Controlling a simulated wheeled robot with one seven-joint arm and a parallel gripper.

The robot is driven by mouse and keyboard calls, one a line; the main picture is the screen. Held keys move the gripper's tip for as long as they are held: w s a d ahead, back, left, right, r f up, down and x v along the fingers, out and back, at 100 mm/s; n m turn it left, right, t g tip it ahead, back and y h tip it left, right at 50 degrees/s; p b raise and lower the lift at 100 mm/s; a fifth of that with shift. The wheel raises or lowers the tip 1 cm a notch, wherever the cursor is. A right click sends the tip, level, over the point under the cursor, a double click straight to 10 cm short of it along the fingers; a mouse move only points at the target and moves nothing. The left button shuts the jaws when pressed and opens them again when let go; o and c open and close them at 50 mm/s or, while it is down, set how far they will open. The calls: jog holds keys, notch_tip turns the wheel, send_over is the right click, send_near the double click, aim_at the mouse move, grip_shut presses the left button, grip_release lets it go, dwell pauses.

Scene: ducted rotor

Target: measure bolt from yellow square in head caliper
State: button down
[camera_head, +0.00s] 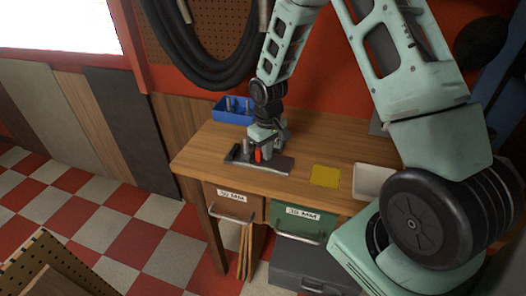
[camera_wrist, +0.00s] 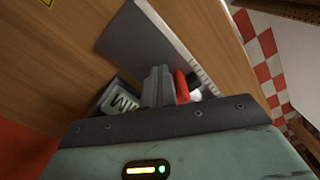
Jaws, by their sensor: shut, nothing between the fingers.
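The head caliper (camera_head: 276,164) is a dark flat device left of the square, with a scale strip along one edge (camera_wrist: 200,70) and a red part (camera_wrist: 182,88). My gripper (camera_head: 262,148) is over the caliper, beside the red part. Its fingers (camera_wrist: 158,86) are together and empty in the wrist view. A grey upright piece (camera_head: 247,146) stands at the caliper's left end; I cannot tell whether it is the bolt.
A blue bin (camera_head: 233,117) with upright grey pieces stands at the back left of the bench. A pale tray (camera_head: 373,182) is right of the yellow square. Below are a brown drawer (camera_head: 231,205) and a green drawer (camera_head: 300,222) with MM labels. Bench around the square is clear.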

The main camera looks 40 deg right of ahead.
jog(key=shift+w+a, duration=0.2)
jog(key=shift+w, duration=0.05)
dwell(0.3)
jog(key=shift+w+a, duration=0.6)
jog(key=shift+w, duration=0.15)
jog(key=shift+s+d, duration=0.1)
dwell(0.4)
jog(key=shift+s+d, duration=0.25)
jog(key=shift+s, duration=0.1)
jog(key=shift+r, duration=0.1)
notch_tip(320, 180, up, 8)
jog(key=p, duration=0.6)
dwell(0.4)
